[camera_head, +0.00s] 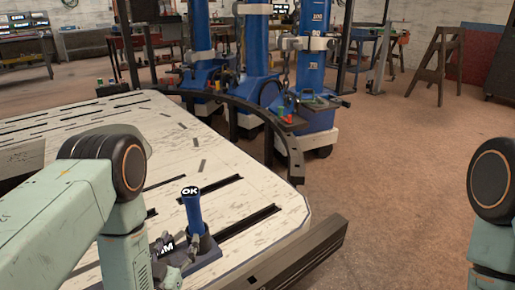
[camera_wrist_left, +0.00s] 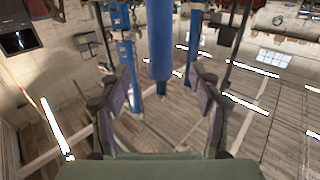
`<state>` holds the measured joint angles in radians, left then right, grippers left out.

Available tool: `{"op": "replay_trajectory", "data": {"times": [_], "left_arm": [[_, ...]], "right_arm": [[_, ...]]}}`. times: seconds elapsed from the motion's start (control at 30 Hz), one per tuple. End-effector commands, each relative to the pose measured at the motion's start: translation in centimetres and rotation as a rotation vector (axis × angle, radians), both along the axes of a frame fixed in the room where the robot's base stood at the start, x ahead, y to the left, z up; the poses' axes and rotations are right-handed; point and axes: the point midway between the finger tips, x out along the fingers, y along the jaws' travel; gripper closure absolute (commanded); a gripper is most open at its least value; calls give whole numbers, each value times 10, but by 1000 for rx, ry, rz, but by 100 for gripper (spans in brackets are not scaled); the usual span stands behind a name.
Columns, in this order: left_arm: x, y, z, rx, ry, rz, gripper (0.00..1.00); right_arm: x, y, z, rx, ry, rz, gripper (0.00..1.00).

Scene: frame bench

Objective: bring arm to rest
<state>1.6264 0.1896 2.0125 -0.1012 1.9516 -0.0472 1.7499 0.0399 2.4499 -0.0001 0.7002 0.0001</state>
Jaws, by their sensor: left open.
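A blue upright handle marked OK (camera_head: 193,212) stands in a dark base (camera_head: 207,250) near the front edge of the pale slotted bench. My left gripper (camera_head: 178,245) is low beside the handle, partly hidden by my own arm. In the left wrist view my left gripper (camera_wrist_left: 158,76) has its two fingers spread apart. A blue cylinder shape (camera_wrist_left: 160,40) shows beyond and between them; I cannot tell whether they touch it. My right gripper is out of view.
The bench (camera_head: 240,180) has a dark rail (camera_head: 290,255) along its front right edge. A curved dark rack (camera_head: 285,145) with small coloured parts stands behind it, near tall blue cylinders (camera_head: 315,60). A wooden trestle (camera_head: 440,60) is at the back right. The floor right of the bench is clear.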

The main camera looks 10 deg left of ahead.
Motion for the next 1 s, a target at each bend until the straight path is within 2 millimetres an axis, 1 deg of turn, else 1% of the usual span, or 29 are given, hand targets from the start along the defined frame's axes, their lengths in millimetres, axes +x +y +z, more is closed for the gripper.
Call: {"op": "replay_trajectory", "data": {"times": [0.07, 0.13, 0.17, 0.2, 0.23, 0.3, 0.37, 0.4, 0.47, 0.5, 0.57, 0.6, 0.63, 0.7, 0.73, 0.8, 0.83, 0.9, 1.0], "left_arm": [[0, 0, -10, -6, 44, -1, 37], [-5, -1, -29, -19, 136, -1, 37], [-10, -2, -39, -26, 189, 0, 37], [-19, -3, -56, -37, 276, 0, 37], [-28, -6, -68, -47, 345, -1, 37], [-52, -12, -91, -68, 509, -3, 37], [-77, -18, -105, -85, 649, -8, 37], [-95, -22, -111, -95, 741, -10, 37], [-125, -29, -117, -110, 884, -14, 37], [-148, -34, -118, -118, 978, -17, 37], [-183, -40, -114, -128, 1122, -21, 37], [-208, -44, -108, -133, 1217, -24, 37], [-227, -47, -102, -136, 1289, -26, 37], [-267, -53, -81, -139, 1434, -28, 37], [-281, -54, -71, -138, 1486, -30, 37], [-302, -57, -51, -132, 1559, -35, 37], [-307, -58, -43, -128, 1574, -37, 37], [-309, -59, -30, -119, 1581, -43, 37], [-306, -59, -21, -111, 1573, -49, 37]], "right_arm": [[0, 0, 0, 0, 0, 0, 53], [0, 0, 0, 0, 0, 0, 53], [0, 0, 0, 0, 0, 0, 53], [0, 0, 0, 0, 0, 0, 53], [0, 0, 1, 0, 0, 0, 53], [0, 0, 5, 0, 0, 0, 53], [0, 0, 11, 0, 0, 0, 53], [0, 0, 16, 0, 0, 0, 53], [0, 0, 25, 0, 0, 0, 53], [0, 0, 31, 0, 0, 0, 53], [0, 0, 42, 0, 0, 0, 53], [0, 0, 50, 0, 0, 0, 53], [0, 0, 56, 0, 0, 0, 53], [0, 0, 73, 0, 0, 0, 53], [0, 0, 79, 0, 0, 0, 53], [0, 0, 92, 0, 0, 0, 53], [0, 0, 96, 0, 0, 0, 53], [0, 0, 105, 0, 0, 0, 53], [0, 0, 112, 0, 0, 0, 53]]}}
